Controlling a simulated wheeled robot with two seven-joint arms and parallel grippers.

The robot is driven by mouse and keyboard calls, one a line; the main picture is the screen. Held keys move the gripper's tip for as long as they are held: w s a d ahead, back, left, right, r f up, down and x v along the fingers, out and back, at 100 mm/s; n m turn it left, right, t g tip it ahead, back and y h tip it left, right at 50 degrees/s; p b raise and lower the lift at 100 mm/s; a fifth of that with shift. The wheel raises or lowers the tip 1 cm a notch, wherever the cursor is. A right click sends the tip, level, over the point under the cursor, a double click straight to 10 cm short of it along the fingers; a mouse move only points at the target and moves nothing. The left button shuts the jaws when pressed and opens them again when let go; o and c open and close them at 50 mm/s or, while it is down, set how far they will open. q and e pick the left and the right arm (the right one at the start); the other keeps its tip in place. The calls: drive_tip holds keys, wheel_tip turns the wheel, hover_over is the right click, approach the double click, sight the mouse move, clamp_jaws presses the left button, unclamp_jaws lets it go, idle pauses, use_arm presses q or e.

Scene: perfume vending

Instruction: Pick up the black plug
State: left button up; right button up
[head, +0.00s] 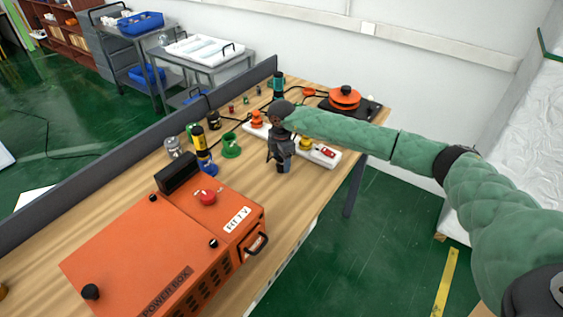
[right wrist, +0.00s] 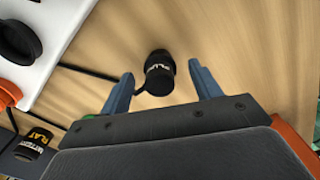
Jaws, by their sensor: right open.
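The black plug (right wrist: 159,75) rests on the wooden tabletop in the right wrist view. It has pale lettering on its side and a black cord running off to the left. My right gripper (head: 281,162) is over the table, between the orange power box and the white power strip. Its two blue fingers are open in the right wrist view (right wrist: 162,82), with the plug between their tips and a gap visible on each side. In the head view the gripper largely hides the plug. My left gripper is not in view.
The white power strip (head: 327,157) with coloured plugs lies beside the gripper. The orange power box (head: 140,250) fills the near table. Yellow-black (head: 199,138) and green (head: 231,147) items stand to the left. An orange pot (head: 345,96) sits at the far end.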

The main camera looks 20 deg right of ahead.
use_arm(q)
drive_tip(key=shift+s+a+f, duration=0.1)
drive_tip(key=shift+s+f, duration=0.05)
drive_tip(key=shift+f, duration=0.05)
use_arm(e)
drive_tip(key=shift+f, duration=0.2)
drive_tip(key=c, duration=1.1)
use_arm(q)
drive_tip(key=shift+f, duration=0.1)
use_arm(e)
drive_tip(key=shift+r, duration=0.15)
